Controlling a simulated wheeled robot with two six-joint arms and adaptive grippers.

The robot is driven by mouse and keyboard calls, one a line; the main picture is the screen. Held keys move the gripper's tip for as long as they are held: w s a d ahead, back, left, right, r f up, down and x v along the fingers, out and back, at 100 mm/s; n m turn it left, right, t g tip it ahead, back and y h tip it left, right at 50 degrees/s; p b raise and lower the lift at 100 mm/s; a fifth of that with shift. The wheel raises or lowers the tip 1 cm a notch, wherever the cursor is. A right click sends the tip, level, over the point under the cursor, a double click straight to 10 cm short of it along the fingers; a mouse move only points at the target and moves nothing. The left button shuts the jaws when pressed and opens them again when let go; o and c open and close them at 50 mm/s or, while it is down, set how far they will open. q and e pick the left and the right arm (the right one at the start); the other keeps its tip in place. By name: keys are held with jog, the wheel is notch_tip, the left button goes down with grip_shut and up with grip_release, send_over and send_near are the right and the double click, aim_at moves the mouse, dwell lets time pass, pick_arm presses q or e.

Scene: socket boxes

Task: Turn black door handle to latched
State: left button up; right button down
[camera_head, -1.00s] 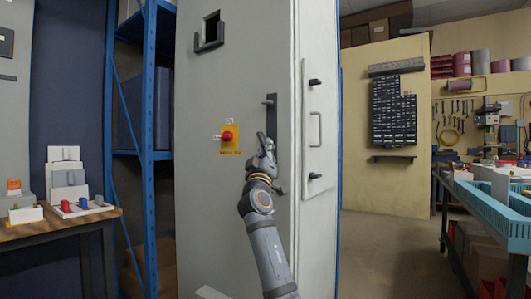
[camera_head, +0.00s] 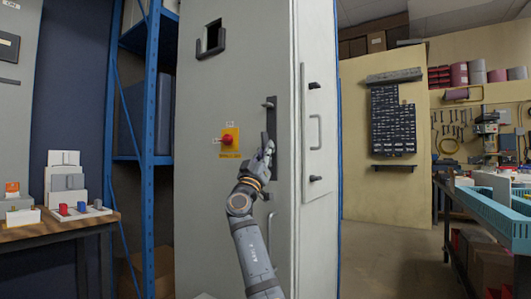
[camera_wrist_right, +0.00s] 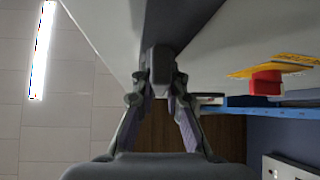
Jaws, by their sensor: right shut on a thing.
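The tall grey cabinet door (camera_head: 235,90) carries a long black upright handle plate (camera_head: 271,120) near its right edge. My right gripper (camera_head: 267,150) is at this plate, with its arm rising from below. In the right wrist view, the fingers of the gripper (camera_wrist_right: 158,88) are closed on both sides of the dark handle (camera_wrist_right: 158,62), which stands out from the pale door. In the head view the gripper hides part of the handle, so its exact angle is hard to tell. My left gripper is not in view.
A red knob on a yellow plate (camera_head: 229,141) sits left of the handle; it also shows in the right wrist view (camera_wrist_right: 266,82). A blue shelf rack (camera_head: 150,120) and a wooden table (camera_head: 55,232) stand at the left. Open floor (camera_head: 385,240) lies at the right.

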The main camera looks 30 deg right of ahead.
jog(key=shift+m+g+h+p, duration=0.95)
jog(key=shift+m+g, duration=0.85)
jog(key=shift+m, duration=0.7)
jog(key=c, duration=1.4)
grip_release()
jog(key=shift+d, duration=0.1)
jog(key=shift+f, duration=0.1)
jog(key=v, duration=1.2)
jog(key=shift+w, duration=0.15)
